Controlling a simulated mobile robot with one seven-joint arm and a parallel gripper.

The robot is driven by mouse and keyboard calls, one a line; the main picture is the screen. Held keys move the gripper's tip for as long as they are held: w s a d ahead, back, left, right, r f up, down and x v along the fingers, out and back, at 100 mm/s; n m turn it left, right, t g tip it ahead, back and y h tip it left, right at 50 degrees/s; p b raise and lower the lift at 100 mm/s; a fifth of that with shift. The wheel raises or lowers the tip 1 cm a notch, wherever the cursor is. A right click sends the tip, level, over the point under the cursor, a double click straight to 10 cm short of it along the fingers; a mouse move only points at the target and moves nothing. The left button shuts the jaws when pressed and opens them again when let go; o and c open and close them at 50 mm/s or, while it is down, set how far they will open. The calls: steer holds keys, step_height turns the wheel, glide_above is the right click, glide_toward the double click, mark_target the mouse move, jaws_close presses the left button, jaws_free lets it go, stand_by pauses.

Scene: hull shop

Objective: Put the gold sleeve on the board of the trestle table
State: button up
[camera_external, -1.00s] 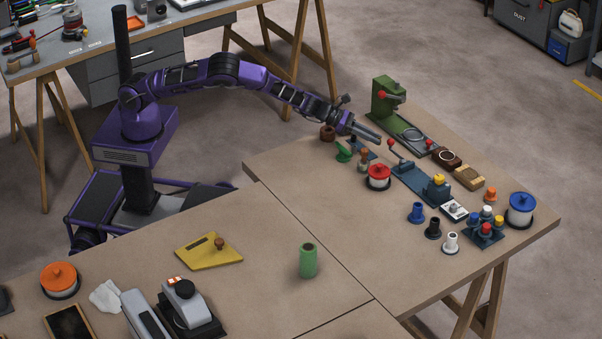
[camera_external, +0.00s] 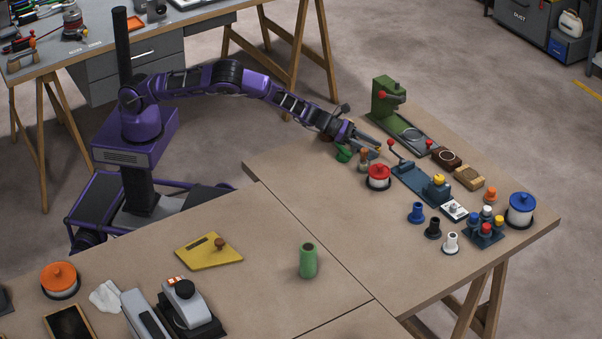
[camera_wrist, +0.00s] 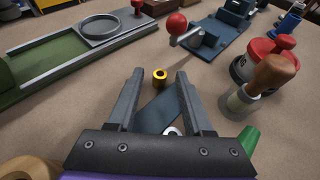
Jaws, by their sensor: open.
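The small gold sleeve (camera_wrist: 160,74) shows in the wrist view as an upright ring with a dark hole. It stands at the far end of a blue-grey plate (camera_wrist: 162,112); I cannot tell whether it rests on the plate or behind it. My gripper (camera_wrist: 159,76) is open, with one finger on each side of the plate and the sleeve roughly between the tips. I cannot tell if either finger touches it. In the external view my gripper (camera_external: 378,146) is low over the brown board (camera_external: 330,190) of the trestle table, and the sleeve is hardly visible.
A green press (camera_external: 388,102) stands behind my gripper. A red-topped tin (camera_external: 378,178), a wooden-handled tool (camera_wrist: 272,78) and a blue fixture with a red-knobbed lever (camera_external: 408,180) are close by. Open board lies toward the front left, around a green cylinder (camera_external: 308,262).

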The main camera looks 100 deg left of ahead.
steer(key=v, duration=1.2)
steer(key=shift+p, duration=0.4)
